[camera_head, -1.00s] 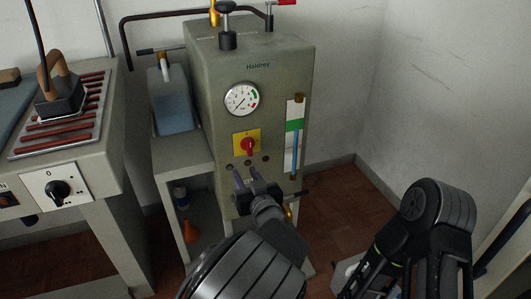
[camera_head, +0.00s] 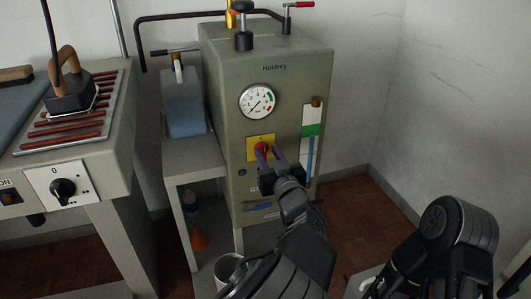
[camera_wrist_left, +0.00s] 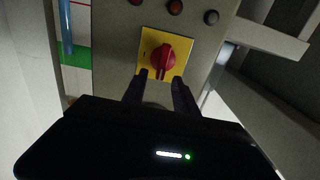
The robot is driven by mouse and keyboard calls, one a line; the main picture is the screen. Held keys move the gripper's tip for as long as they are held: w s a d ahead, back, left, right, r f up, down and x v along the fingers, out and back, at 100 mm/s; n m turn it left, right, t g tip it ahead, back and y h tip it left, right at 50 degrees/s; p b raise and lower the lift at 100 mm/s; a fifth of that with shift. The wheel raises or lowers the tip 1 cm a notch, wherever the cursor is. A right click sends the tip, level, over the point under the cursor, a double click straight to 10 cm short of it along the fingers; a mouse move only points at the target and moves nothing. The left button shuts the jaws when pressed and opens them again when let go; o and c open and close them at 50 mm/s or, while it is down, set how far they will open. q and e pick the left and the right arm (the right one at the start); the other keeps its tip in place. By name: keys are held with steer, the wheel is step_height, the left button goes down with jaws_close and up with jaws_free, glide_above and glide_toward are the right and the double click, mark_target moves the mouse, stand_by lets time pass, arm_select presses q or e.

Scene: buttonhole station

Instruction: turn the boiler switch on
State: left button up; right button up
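The boiler switch is a red rotary knob (camera_head: 262,147) on a yellow square plate (camera_head: 251,141) on the front of the grey-green boiler (camera_head: 226,110). In the left wrist view the red knob (camera_wrist_left: 160,58) shows whole on its yellow plate (camera_wrist_left: 181,44). My left gripper (camera_head: 269,154) is open in front of the switch, partly covering the plate in the head view. In the left wrist view its fingertips (camera_wrist_left: 160,76) are apart, one on each side of the knob's near end. Contact cannot be told. My right arm shows at the lower right, but its gripper is out of view.
A pressure gauge (camera_head: 258,102) is above the switch and a level tube (camera_head: 311,140) is to its right. Round lamps (camera_wrist_left: 175,7) sit beside the plate. An ironing table with a dial (camera_head: 63,188) and an iron (camera_head: 70,92) stands left.

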mark_target(263, 151)
arm_select(q)
steer(key=shift+x, duration=1.3)
jaws_close()
